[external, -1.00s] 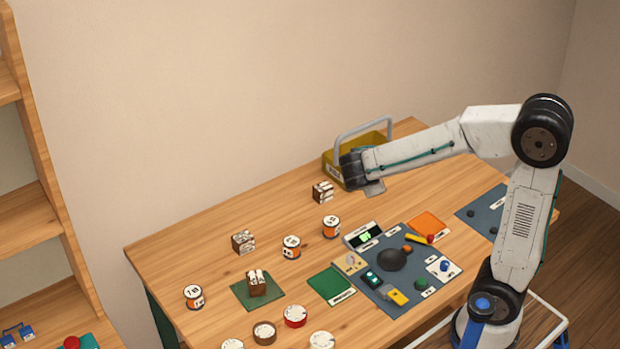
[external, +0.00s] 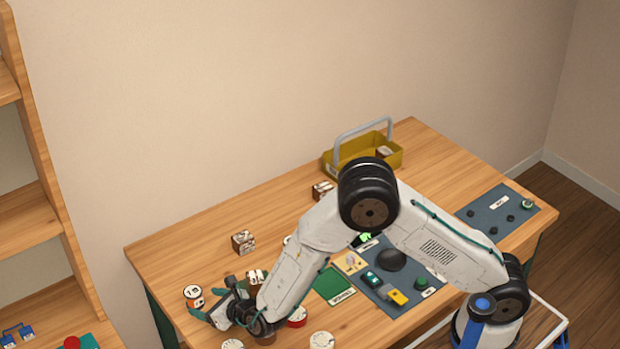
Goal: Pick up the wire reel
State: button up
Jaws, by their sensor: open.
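A short upright cylinder with a white labelled top and an orange-and-dark side, which looks like a wire reel (external: 193,292), stands on the table at the left. My gripper (external: 213,299) is low over the table just right of this reel, with its fingers apart and pointing toward it. The fingers partly cover the reel's right side. I cannot tell whether they touch it or reach around it. A similar reel (external: 287,240) shows only as a sliver behind my arm.
Brown blocks (external: 243,242) and (external: 321,190) stand farther back; another (external: 256,277) is beside my gripper. Round white-topped pieces (external: 321,340) line the front. A yellow carrier (external: 378,147) stands at the back, and a dark panel (external: 405,297) with buttons lies at the right.

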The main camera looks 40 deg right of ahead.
aim_at(188, 288)
jog(key=x, duration=0.6)
jog(key=shift+w, duration=0.25)
jog(key=shift+c, duration=0.3)
jog(key=c, duration=1.1)
jog(key=shift+o, duration=0.2)
jog(key=shift+r, duration=0.1)
jog(key=shift+r, duration=0.45)
jog(key=r, duration=0.2)
jog(key=shift+s+d+r, duration=0.15)
jog(key=shift+s+r, duration=0.2)
jog(key=shift+s, duration=0.05)
jog(key=s+d, duration=0.2)
jog(key=s, duration=0.2)
jog(key=s+d+r, duration=0.1)
jog(key=s+d, duration=0.2)
jog(key=s, duration=0.1)
jog(key=s+d, duration=0.2)
jog(key=s, duration=0.3)
jog(key=shift+d+r, duration=0.2)
jog(key=shift+d, duration=0.2)
